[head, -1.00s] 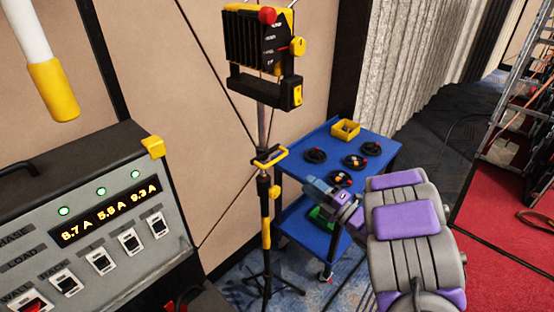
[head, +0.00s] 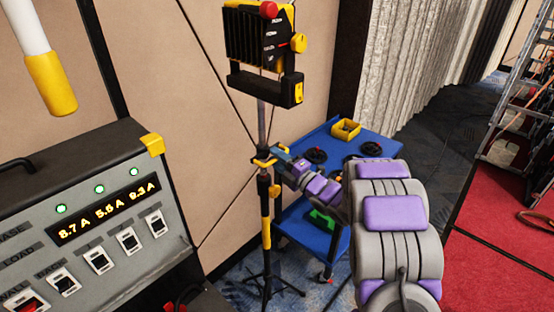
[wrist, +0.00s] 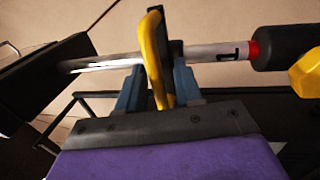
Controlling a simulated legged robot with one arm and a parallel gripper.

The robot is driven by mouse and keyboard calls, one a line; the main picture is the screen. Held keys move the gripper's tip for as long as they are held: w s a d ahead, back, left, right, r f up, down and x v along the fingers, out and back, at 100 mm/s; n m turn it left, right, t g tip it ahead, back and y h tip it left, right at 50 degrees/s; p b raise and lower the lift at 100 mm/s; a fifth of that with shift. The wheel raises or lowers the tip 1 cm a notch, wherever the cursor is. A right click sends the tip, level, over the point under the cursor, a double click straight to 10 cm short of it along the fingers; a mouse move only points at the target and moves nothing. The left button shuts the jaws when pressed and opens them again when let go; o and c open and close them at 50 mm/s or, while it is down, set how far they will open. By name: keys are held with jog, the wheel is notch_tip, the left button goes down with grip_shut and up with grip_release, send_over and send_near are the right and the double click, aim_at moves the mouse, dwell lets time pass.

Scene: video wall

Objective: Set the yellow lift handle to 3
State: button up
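The yellow lift handle (head: 264,162) is a loop on the pole of the lamp stand. In the wrist view the handle (wrist: 153,60) stands between my two blue-grey fingers, with a small gap on each side. My gripper (wrist: 160,82) is open around it. In the head view my gripper (head: 277,156) reaches the handle from the right. The pale pole (wrist: 110,64) runs sideways in the wrist view. A dark mark and a red band show on it near a black collar (wrist: 280,48). I cannot read which number the handle is at.
A lamp head (head: 262,50) with a red knob and a yellow knob tops the stand. A blue cart (head: 335,140) with cables and a yellow bin stands behind my arm. A grey control box (head: 90,220) is at the left. A ladder (head: 525,90) stands at the right.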

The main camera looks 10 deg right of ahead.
jog(key=shift+c, duration=0.2)
grip_shut()
jog(key=shift+f, duration=0.1)
